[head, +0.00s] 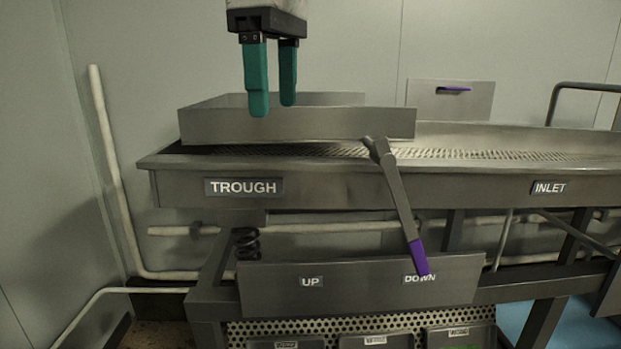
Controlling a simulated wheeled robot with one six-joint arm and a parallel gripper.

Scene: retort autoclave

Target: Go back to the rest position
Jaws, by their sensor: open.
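My gripper (273,104) hangs at the top of the head view with its two green fingers pointing down. The fingers are apart, with nothing between them. They are in front of or over the open metal box (300,125) on the trough; I cannot tell whether they touch its wall. The rest of my arm is cut off by the top edge of the picture.
The metal trough (330,192) runs to the right, past the INLET label. A lever with a purple grip (418,257) slants down to the DOWN mark on a panel (360,284). White pipes (110,160) stand at the left. Labelled bins (375,341) sit below.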

